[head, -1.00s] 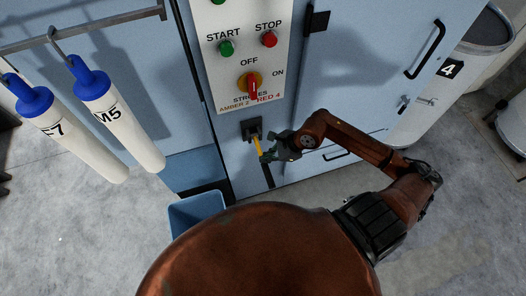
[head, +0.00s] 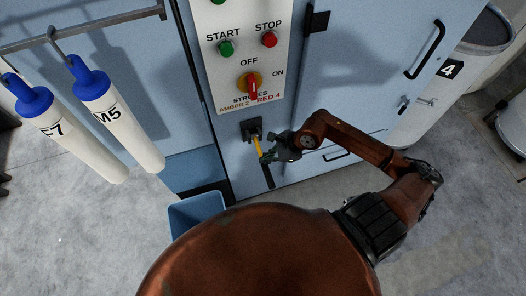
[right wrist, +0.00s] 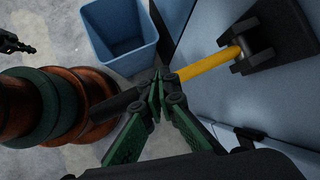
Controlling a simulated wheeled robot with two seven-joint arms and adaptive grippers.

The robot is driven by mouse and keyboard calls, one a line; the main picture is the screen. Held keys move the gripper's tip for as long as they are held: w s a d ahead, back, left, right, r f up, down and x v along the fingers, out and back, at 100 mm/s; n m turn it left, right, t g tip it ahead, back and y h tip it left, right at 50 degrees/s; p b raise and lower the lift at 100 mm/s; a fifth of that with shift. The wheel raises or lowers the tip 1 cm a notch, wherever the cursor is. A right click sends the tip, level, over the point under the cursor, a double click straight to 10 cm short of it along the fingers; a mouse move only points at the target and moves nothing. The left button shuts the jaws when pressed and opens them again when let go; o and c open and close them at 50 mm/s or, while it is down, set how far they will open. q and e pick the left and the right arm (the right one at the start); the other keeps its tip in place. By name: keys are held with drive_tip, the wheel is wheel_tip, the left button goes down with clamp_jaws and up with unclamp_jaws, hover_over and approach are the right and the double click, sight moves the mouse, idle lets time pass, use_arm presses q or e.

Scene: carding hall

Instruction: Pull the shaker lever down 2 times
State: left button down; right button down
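The shaker lever (head: 257,146) comes out of a black mount (head: 251,129) on the light blue machine front, below the control panel. It has a yellow shaft and a black grip, and in the head view it slopes down towards me. My right gripper (head: 268,157) is at the lower end of the yellow shaft. In the right wrist view the yellow shaft (right wrist: 207,65) runs to the green-padded fingers (right wrist: 158,98), which are closed around the black grip; its end sticks out beyond them. My left gripper does not show in the head view.
The control panel (head: 241,60) has START and STOP buttons, a red-and-yellow switch and the text "STROKES AMBER 2 RED 4". A blue bin (head: 197,211) stands on the floor left of the lever. White tubes with blue caps (head: 117,120) hang at left. A white drum (head: 437,95) stands at right.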

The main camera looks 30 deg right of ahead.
drive_tip(key=shift+w+d+r+p, duration=0.15)
drive_tip(key=shift+w+r+p, duration=0.25)
drive_tip(key=shift+r, duration=0.65)
drive_tip(key=shift+w+d+r+p, duration=0.15)
drive_tip(key=shift+w+r+p, duration=0.3)
drive_tip(key=shift+r, duration=0.6)
drive_tip(key=shift+w+d+r+p, duration=0.15)
drive_tip(key=shift+w+r+p, duration=0.25)
drive_tip(key=shift+r, duration=0.65)
drive_tip(key=shift+a+r, duration=0.1)
drive_tip(key=shift+r, duration=0.1)
drive_tip(key=shift+w+d+r+p, duration=0.1)
drive_tip(key=shift+w+r+p, duration=0.2)
drive_tip(key=shift+r, duration=0.5)
drive_tip(key=shift+w+d+r+p, duration=0.1)
drive_tip(key=shift+w+r+p, duration=0.15)
drive_tip(key=shift+r, duration=0.5)
drive_tip(key=shift+w+r+p, duration=0.25)
drive_tip(key=shift+w+r, duration=0.05)
drive_tip(key=shift+r, duration=0.5)
